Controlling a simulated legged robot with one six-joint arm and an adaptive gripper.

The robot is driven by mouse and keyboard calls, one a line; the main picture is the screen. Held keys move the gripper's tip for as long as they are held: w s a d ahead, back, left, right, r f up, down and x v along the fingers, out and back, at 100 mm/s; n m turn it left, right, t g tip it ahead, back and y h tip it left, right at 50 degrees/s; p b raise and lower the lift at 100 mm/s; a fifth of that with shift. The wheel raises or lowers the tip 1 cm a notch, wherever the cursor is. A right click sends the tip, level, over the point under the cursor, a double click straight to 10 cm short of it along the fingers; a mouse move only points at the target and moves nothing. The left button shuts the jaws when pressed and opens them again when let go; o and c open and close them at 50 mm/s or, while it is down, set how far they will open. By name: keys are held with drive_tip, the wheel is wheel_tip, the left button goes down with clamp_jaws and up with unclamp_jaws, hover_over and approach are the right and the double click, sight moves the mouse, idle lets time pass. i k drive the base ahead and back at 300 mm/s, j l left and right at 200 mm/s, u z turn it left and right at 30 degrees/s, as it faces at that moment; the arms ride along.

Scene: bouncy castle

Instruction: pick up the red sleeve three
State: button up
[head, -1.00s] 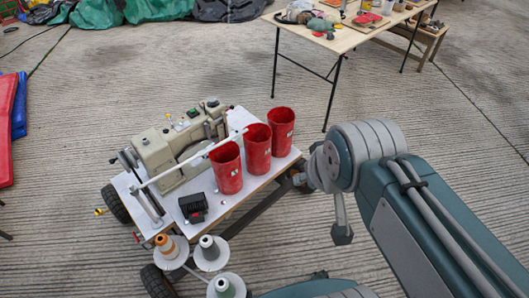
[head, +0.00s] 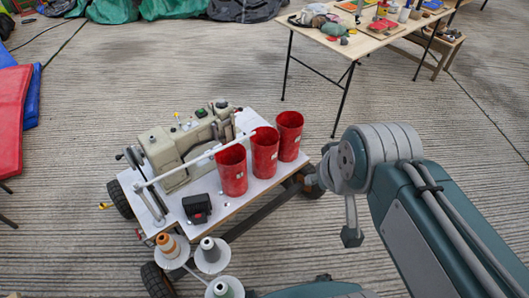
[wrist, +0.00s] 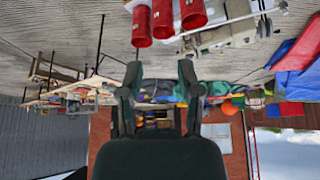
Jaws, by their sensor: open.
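Three red cylindrical sleeves stand upright in a row on the white top of a small cart: a near one (head: 232,171), a middle one (head: 265,152) and a far one (head: 289,136). Small marks show on them, too small to read, so I cannot tell which is three. The upside-down wrist view shows the sleeves at its top edge, at left (wrist: 141,26), middle (wrist: 163,19) and right (wrist: 193,14). My gripper (wrist: 160,72) is open and empty, its fingers apart and clear of the sleeves. In the head view my arm is right of the cart and hides the gripper.
A black box (head: 197,208) sits on the cart's front. Thread spools (head: 212,252) stand before it. A cluttered table (head: 365,38) is at the back right. Open floor lies between.

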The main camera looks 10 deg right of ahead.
sight(263, 144)
drive_tip(key=i+l+u, duration=0.15)
drive_tip(key=i+l, duration=0.15)
drive_tip(key=i+l+u, duration=0.15)
drive_tip(key=i+l, duration=0.15)
drive_tip(key=l, duration=0.15)
drive_tip(key=i+l, duration=0.1)
drive_tip(key=i, duration=0.15)
drive_tip(key=u, duration=0.05)
